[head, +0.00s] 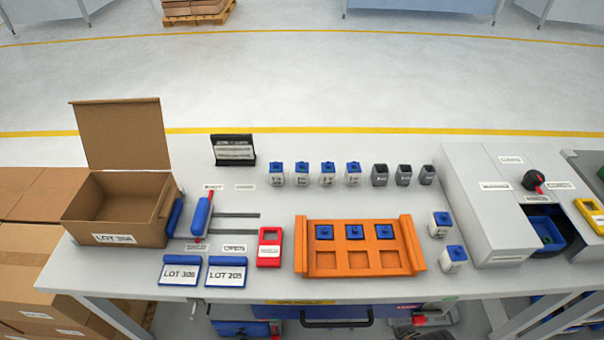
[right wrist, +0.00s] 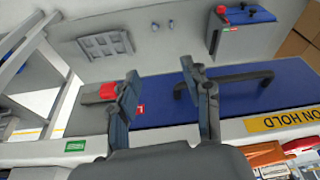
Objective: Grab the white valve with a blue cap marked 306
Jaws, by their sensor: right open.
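Several white valves with blue caps stand in a row at the back of the table, the leftmost one (head: 276,176) beside the black sign. Two more white valves, one (head: 439,225) behind the other (head: 454,259), stand right of the orange tray (head: 360,267). Three blue-capped pieces (head: 354,232) sit in the tray's back row. The markings on the valves are too small to read, so I cannot tell which is 306. My right gripper (right wrist: 164,75) is open and empty in the right wrist view, in front of a blue panel with a dark handle. My left gripper is not in view.
An open carton (head: 120,207) labelled LOT 306 stands at the left. Grey pieces (head: 404,175) stand right of the valve row. Two blue-edged lot cards (head: 179,271) and a red-framed device (head: 269,248) lie at the front. A grey machine (head: 500,205) bounds the right side.

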